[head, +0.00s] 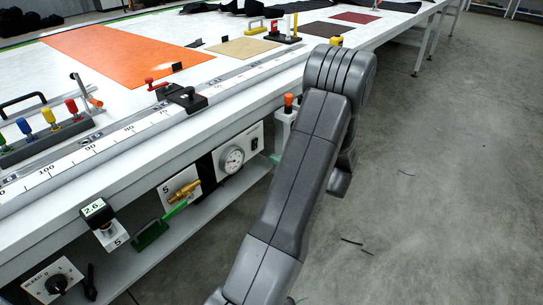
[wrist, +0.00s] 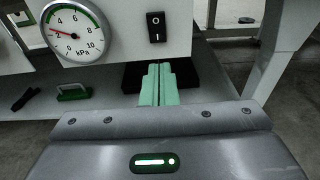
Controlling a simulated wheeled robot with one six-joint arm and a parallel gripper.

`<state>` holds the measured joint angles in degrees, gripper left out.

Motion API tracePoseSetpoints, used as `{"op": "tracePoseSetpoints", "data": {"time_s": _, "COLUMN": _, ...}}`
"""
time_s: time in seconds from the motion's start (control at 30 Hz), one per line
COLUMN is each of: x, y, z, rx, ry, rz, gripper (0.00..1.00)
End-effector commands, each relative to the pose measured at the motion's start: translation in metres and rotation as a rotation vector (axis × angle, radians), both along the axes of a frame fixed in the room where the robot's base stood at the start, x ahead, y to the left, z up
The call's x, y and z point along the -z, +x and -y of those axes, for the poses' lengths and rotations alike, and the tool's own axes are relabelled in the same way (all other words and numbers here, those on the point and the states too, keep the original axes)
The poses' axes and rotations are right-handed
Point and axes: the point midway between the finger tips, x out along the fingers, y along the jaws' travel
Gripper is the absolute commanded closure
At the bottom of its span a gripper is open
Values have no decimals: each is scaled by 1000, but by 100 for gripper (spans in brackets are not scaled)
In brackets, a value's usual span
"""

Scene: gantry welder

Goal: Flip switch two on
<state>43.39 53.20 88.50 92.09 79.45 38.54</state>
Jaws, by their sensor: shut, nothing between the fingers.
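A black rocker switch (wrist: 156,27), marked O above and I below, is set in a white panel in the wrist view. No number shows beside it, and I cannot tell which side is pressed in. In the head view the switch (head: 254,144) is a small dark spot right of a gauge. My gripper (wrist: 158,68) has pale green fingers, shut together and empty. In the wrist view their tips appear just below the switch and the panel's lower edge. I cannot tell whether they touch anything. In the head view my arm hides most of the gripper.
A round kPa gauge (wrist: 75,31) sits left of the switch. The head view shows a brass valve (head: 184,190), a bleed knob (head: 56,284) and a long white table (head: 120,88). Open floor lies right.

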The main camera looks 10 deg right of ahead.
Motion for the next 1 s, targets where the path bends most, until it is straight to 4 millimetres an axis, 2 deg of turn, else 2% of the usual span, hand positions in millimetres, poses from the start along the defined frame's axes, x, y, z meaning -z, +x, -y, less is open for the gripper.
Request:
{"op": "tracePoseSetpoints", "data": {"time_s": 0.2, "x": 6, "y": -39, "z": 32, "rx": 4, "ry": 2, "rz": -2, "gripper": 100}}
{"op": "tracePoseSetpoints", "data": {"time_s": 0.4, "x": 9, "y": -60, "z": 48, "rx": 3, "ry": 1, "rz": -1, "gripper": 100}}
{"op": "tracePoseSetpoints", "data": {"time_s": 0.6, "x": 10, "y": -66, "z": 52, "rx": -1, "ry": 1, "rz": -1, "gripper": 100}}
{"op": "tracePoseSetpoints", "data": {"time_s": 1.0, "x": 10, "y": -63, "z": 50, "rx": -1, "ry": 1, "rz": -1, "gripper": 100}}
